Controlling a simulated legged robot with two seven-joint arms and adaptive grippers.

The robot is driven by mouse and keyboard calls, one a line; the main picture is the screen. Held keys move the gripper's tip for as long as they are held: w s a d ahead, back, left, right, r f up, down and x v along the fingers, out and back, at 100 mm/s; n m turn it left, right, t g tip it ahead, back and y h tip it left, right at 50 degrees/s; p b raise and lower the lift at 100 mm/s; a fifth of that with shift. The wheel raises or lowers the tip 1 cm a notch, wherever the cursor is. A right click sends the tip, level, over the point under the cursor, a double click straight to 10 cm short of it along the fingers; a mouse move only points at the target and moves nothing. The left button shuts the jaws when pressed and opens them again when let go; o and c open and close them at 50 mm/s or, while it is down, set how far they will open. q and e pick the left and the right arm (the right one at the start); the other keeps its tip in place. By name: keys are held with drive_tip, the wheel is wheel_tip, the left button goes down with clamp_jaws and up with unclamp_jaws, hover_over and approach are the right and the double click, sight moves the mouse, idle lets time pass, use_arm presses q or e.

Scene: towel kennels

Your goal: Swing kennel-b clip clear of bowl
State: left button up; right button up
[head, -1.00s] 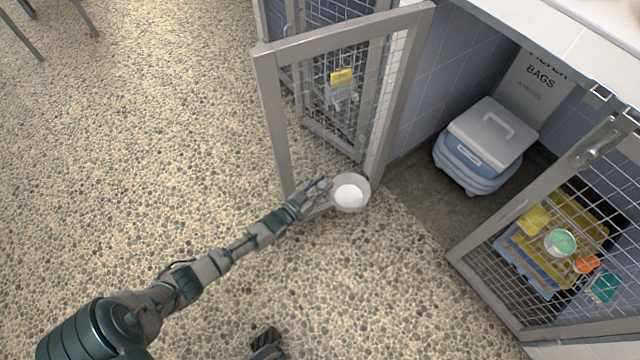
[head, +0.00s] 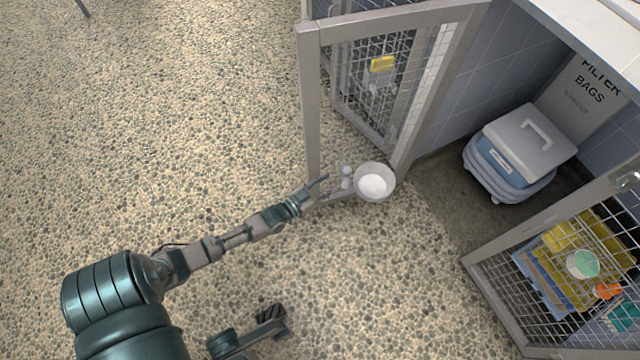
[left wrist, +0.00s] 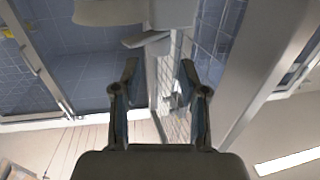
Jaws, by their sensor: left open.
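A grey bowl with white contents (head: 374,183) sits at the lower corner of the open mesh door (head: 310,110). A small pale grey clip with round knobs (head: 346,178) is at the bowl's left side. My left gripper (head: 318,190) is open and empty, just left of the clip, apart from it as far as I can tell. In the left wrist view its two fingers (left wrist: 159,80) are spread, with the clip (left wrist: 146,40) beyond their tips and the bowl's underside (left wrist: 108,12) at upper left. Part of my right gripper (head: 270,313) shows low in the head view; its jaws are unclear.
A yellow tag (head: 382,64) hangs on the mesh door. A blue and grey lidded box (head: 518,155) stands inside the open kennel. A second mesh door (head: 500,312) at right has yellow cloths, a green bowl (head: 583,264) and an orange item behind it.

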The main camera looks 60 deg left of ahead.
use_arm(q)
drive_tip(key=s, duration=0.4)
drive_tip(key=shift+d, duration=0.15)
idle(0.4)
